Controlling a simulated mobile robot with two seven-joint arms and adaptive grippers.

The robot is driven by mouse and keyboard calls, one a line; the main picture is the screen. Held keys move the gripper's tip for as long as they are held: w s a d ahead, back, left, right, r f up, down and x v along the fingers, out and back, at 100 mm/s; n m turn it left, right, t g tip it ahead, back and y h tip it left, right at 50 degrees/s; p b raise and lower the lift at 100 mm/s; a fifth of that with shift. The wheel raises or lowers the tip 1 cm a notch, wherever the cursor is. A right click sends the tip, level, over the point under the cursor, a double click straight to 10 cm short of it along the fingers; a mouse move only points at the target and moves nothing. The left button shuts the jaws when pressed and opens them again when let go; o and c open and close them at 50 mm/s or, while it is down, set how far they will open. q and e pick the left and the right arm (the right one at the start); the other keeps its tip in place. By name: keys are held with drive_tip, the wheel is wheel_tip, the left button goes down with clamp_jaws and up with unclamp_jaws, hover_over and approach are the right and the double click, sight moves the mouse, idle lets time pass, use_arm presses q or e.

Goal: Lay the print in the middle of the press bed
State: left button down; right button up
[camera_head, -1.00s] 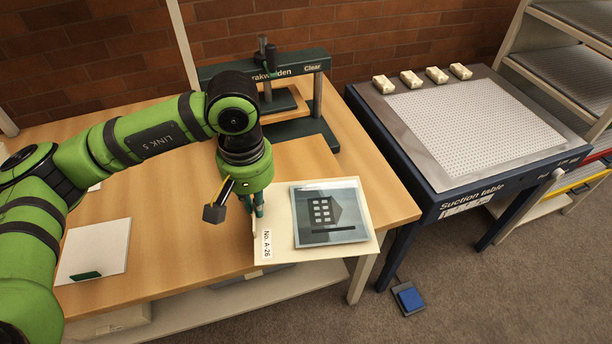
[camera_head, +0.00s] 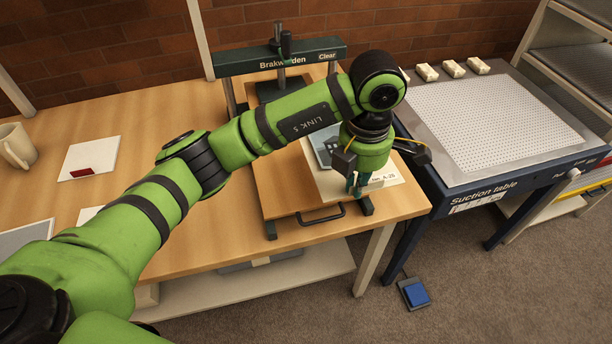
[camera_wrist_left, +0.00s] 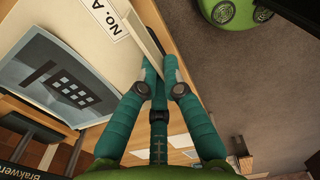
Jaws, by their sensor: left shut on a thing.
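The print (camera_head: 322,141) is a grey-blue sheet with a dark building shape, on a cream mount labelled "No. A-26" (camera_head: 388,181). It also shows in the left wrist view (camera_wrist_left: 58,78). My left gripper (camera_head: 354,186) is shut on the mount's edge near the label; its fingers meet there in the wrist view (camera_wrist_left: 160,85). The mount is over the right part of the press bed (camera_head: 275,190), a wooden board with a dark handle in front of the press (camera_head: 285,60). My arm hides much of print and bed. I cannot tell whether the mount touches the bed. My right gripper is out of view.
A blue-framed suction table (camera_head: 490,120) with several pale blocks stands to the right. A mug (camera_head: 17,147) and a white card with a red tab (camera_head: 88,160) lie left on the wooden table. A blue pedal (camera_head: 413,293) is on the floor.

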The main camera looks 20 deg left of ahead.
use_arm(q)
drive_tip(key=p, duration=0.3)
hover_over(308, 202)
wheel_tip(308, 202, down, 6)
drive_tip(key=shift+r, duration=0.15)
drive_tip(key=shift+f, duration=0.2)
wheel_tip(308, 202, down, 3)
drive_tip(key=shift+f+p, duration=0.15)
drive_tip(key=shift+p, duration=0.55)
drive_tip(key=shift+f, duration=0.35)
drive_tip(key=shift+f, duration=0.15)
drive_tip(key=c, duration=1.4)
unclamp_jaws()
